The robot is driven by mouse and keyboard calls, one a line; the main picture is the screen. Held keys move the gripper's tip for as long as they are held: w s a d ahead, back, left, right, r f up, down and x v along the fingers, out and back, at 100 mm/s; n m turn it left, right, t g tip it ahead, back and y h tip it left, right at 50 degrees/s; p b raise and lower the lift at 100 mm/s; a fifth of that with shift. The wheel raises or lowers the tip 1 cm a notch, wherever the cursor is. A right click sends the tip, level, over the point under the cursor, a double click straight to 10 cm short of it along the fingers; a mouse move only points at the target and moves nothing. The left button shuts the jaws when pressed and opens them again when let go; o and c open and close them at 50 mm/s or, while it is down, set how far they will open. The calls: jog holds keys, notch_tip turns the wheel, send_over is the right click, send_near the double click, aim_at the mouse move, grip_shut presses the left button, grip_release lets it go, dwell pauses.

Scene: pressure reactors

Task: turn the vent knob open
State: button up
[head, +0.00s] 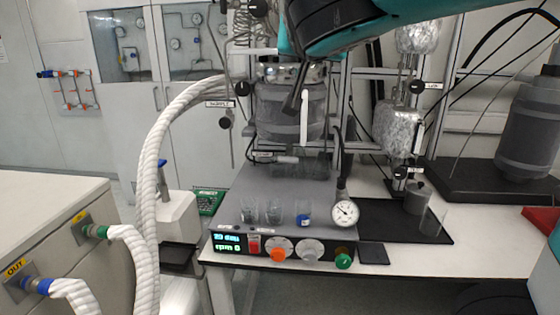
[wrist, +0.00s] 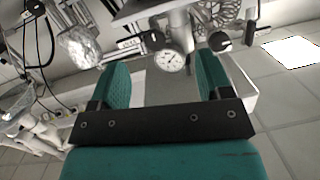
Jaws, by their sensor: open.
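Several black round knobs with small white labels sit on the reactor piping. In the head view one is left of the vessel (head: 222,122), one just above it (head: 242,88), one beside the foil-wrapped part (head: 415,87) and one lower right (head: 400,172). The labels are too small to read surely, so I cannot tell which is the vent knob. In the wrist view a black knob (wrist: 220,42) is beyond the right finger and another (wrist: 152,40) is between the fingers, near a gauge. My gripper (wrist: 162,62) is open and empty, apart from the knobs.
A round pressure gauge (head: 344,212) stands at the grey stirrer's (head: 300,190) front right; the stirrer carries small beakers. The reactor vessel (head: 290,110) is behind it. Thick white hoses (head: 150,170) run along the left. A foil-wrapped part (head: 398,125) stands right.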

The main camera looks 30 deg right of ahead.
jog(key=s+a+f+n+g+y, duration=0.1)
jog(key=a+f+n+g+y, duration=0.1)
jog(key=f, duration=0.6)
jog(key=s+a+f+n+g+y+b, duration=0.1)
jog(key=s+a+f+n+g+y, duration=0.1)
jog(key=f, duration=0.7)
jog(key=shift+s+a+n+g+y+b, duration=0.3)
jog(key=shift+a+n+g+y, duration=0.4)
jog(key=shift+a+n+y, duration=0.75)
jog(key=shift+a+f+m, duration=0.1)
jog(key=shift+a+m, duration=0.15)
